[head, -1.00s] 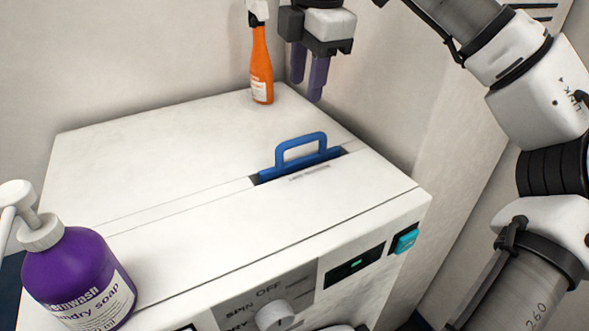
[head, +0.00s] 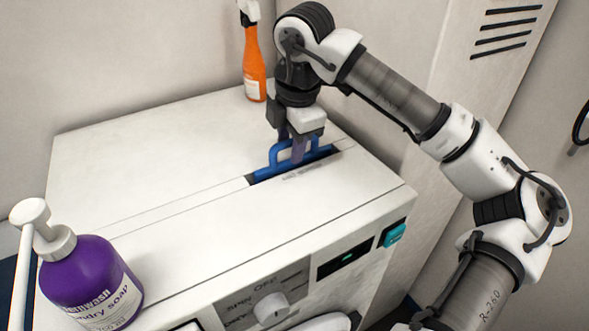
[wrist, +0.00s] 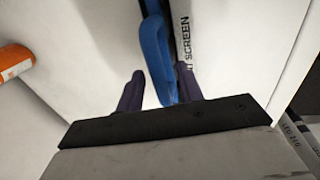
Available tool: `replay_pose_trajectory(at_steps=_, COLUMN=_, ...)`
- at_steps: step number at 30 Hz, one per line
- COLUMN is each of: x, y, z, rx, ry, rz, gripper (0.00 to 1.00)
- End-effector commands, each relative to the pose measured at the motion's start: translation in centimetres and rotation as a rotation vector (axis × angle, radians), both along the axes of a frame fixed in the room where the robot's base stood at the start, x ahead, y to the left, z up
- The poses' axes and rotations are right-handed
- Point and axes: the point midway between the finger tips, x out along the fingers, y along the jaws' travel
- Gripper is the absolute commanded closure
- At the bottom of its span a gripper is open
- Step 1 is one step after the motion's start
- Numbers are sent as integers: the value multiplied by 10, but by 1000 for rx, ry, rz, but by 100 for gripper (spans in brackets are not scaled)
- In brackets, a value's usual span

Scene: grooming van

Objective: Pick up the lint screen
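The lint screen (head: 266,169) is blue with a loop handle and sits in a dark slot in the white machine's top (head: 150,150). Its handle (wrist: 153,45) also shows in the wrist view. My gripper (head: 291,152) points down at the handle, with its two dark purple fingers around it. In the wrist view the fingers of my gripper (wrist: 158,75) are apart, one on each side of the blue handle. A gap shows between the left finger and the handle; the right finger is close to it. The part of the screen inside the slot is hidden.
An orange spray bottle (head: 255,70) stands at the back of the top, near the wall. A purple laundry soap pump bottle (head: 90,283) is at the front left. The dial (head: 271,309) and a teal button (head: 393,234) are on the machine's front.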

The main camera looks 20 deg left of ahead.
Motion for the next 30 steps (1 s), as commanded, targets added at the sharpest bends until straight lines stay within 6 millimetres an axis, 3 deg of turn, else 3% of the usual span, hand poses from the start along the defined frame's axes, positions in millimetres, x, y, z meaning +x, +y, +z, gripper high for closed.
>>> replay_pose_trajectory(at_steps=8, x=0, y=1, z=-5, rx=1, ry=-1, rz=1, gripper=63)
replay_pose_trajectory(at_steps=17, x=0, y=1, z=-4, rx=1, ry=-1, rz=0, gripper=100)
replay_pose_trajectory(at_steps=30, x=1, y=1, z=-3, rx=1, ry=-1, rz=0, gripper=100)
